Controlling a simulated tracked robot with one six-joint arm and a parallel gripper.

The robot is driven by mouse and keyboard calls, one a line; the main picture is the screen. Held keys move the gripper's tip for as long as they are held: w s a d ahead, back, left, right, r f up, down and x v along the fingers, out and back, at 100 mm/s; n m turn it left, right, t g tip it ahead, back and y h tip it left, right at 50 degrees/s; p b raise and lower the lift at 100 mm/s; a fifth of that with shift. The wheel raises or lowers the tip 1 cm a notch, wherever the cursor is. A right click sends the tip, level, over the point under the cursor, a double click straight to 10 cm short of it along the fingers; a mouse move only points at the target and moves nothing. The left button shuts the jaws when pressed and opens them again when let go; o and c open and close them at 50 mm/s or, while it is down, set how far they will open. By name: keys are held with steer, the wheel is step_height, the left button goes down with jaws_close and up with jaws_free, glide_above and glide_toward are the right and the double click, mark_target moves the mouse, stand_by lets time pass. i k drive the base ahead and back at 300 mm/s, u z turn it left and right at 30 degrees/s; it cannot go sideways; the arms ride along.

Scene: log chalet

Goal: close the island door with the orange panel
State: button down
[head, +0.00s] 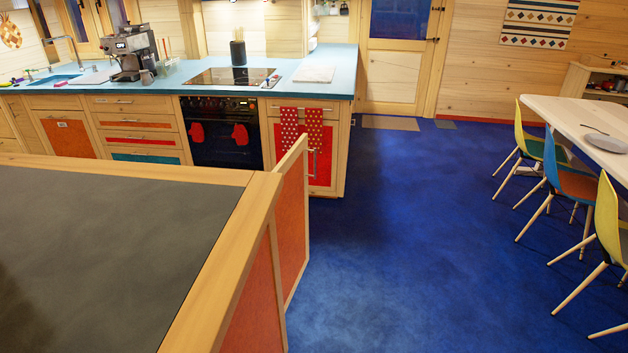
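The island (215,290) fills the lower left of the head view, with a dark grey top (110,240) and a light wood rim. A door with an orange panel (293,220) in a light wood frame stands open at the island's far right corner. It sticks out to the right and away from me, over the blue floor. Its upper edge rises above the island's rim. Another orange panel (255,315) shows on the island's right side, nearer to me. The door's lower part is partly hidden. My gripper is not in view.
A counter (330,85) with an oven (220,130) and red dotted towels (301,128) stands behind the island. Yellow (527,135) and blue (567,180) chairs line a white table (590,115) at right. The blue floor (410,230) between is clear.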

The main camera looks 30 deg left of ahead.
mark_target(292, 206)
steer(key=z, duration=0.05)
steer(key=i, duration=2.4)
steer(key=u, duration=3)
